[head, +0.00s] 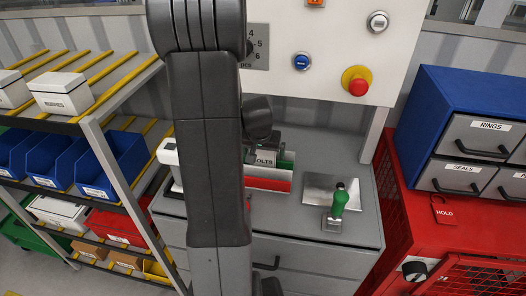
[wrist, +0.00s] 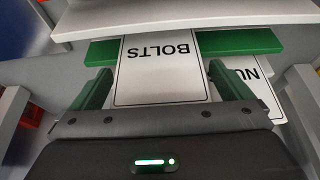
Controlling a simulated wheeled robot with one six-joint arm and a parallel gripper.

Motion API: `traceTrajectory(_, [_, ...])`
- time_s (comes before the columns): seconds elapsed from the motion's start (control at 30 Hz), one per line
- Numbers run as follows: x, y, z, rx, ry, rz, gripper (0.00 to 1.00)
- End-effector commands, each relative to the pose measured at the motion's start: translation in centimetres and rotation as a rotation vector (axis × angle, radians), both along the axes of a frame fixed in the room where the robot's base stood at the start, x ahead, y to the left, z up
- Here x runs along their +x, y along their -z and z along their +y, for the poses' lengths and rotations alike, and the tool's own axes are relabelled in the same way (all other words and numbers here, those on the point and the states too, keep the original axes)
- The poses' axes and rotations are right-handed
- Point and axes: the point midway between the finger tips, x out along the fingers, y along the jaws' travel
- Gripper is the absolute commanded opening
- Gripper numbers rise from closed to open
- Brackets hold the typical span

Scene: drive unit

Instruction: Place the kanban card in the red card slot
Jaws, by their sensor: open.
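A white card reading BOLTS (wrist: 165,70) lies between the two fingers of my gripper (wrist: 160,75) in the wrist view; the fingers are spread apart. A green strip (wrist: 240,41) passes behind this card, and a second card whose visible letters read NU (wrist: 255,82) is partly hidden by the right finger. In the head view the BOLTS card (head: 265,157) stands upright above the red card slot (head: 268,184), with the green slot (head: 287,160) behind. My arm hides most of my gripper there. I cannot tell whether the fingers touch the card.
The slots stand on a grey cabinet (head: 330,238). A panel with buttons and a red emergency stop (head: 357,86) is above. Shelves stand left, a red cabinet (head: 400,215) right.

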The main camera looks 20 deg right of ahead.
Motion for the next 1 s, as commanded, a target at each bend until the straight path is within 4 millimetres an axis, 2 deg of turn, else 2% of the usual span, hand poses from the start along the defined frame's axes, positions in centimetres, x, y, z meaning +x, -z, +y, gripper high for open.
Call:
traceTrajectory(0.63, [-3.4, -9.4, 1.7, -0.002, -0.001, -0.005, 0.99])
traceTrajectory(0.83, [-4.1, -10.9, 2.0, -0.001, -0.001, -0.001, 1.0])
traceTrajectory(1.0, [-5.2, -10.7, 2.7, 0.0, 0.0, 0.002, 1.0])
